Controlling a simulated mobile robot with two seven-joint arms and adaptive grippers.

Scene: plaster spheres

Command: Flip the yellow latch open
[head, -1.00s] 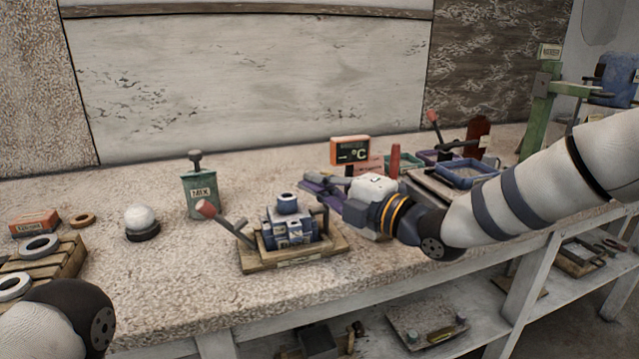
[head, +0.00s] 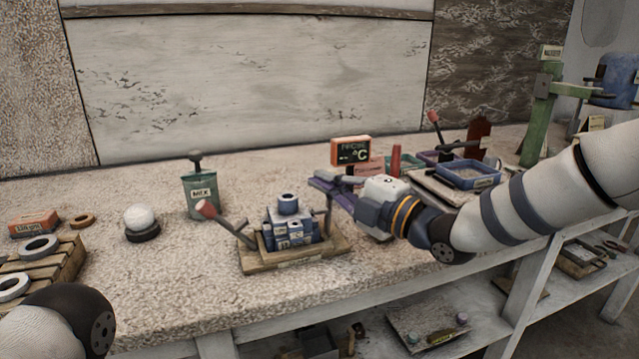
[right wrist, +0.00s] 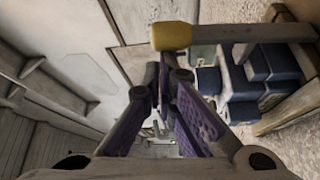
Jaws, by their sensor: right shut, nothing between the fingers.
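The yellow latch (right wrist: 172,36) shows in the right wrist view as a rounded yellow block at the top centre, just beyond my fingertips. I cannot tell whether they touch it. In the head view I cannot make out its yellow part. A blue block mould (head: 290,228) stands on a wooden base (head: 300,259); its blue blocks also show in the right wrist view (right wrist: 245,88), right of the latch. My right gripper (head: 318,183) is shut and empty, at the mould's right rear; its purple fingers also show in the wrist view (right wrist: 161,82). My left gripper is out of view.
A red-knobbed lever (head: 206,209) sticks up left of the mould. A green MIX container (head: 201,194) and a white ball (head: 139,217) on a dark ring stand farther left. An orange display (head: 350,151) and a blue tray (head: 467,174) are behind my right arm. The front bench edge is clear.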

